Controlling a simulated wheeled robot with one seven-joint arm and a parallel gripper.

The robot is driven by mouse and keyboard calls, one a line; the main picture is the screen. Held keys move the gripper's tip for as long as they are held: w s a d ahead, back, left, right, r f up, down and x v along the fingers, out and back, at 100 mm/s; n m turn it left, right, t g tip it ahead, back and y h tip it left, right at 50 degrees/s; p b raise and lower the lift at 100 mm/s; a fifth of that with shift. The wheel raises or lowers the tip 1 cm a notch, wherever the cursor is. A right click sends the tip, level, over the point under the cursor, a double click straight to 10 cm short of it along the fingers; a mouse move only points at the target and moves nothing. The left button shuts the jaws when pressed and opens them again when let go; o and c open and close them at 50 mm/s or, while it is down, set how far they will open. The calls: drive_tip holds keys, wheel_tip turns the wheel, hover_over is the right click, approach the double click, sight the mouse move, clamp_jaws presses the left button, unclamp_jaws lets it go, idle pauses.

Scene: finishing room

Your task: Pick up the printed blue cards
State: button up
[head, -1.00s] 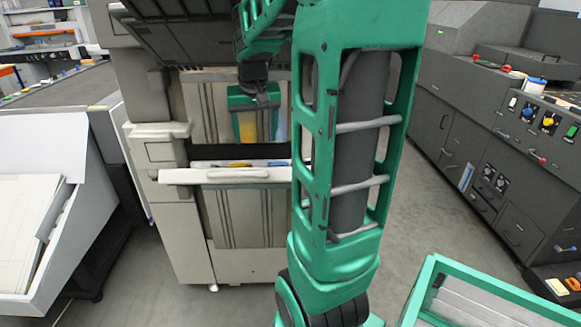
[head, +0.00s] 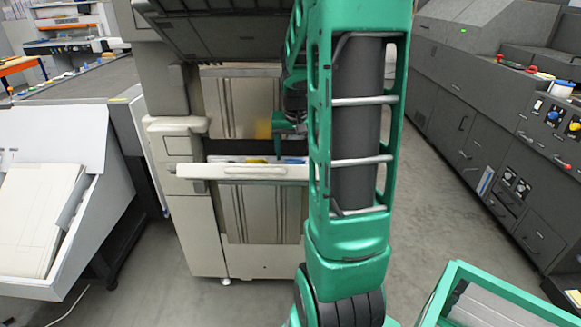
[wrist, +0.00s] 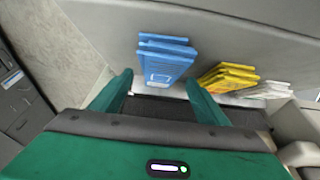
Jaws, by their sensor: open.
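The blue cards (wrist: 165,60) lie in a small overlapping stack on the pale tray (wrist: 235,32) in the wrist view. They also show as a small blue patch in the head view (head: 293,160), partly hidden by my arm. My gripper (wrist: 160,78) is open and empty. Its two green fingers point at the stack, one to each side of its near end, and I cannot tell the height between them. In the head view my gripper (head: 288,135) hangs over the machine's tray (head: 232,172).
Yellow cards (wrist: 228,76) and white cards (wrist: 265,90) lie right of the blue ones, close to my right finger. The machine's upper hood (head: 215,28) overhangs the tray. A green-framed cart (head: 500,280) stands at the lower right.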

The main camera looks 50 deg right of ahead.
drive_tip(key=shift+x, duration=0.85)
drive_tip(key=shift+f, duration=0.25)
drive_tip(key=shift+c, duration=0.4)
drive_tip(key=c, duration=1.2)
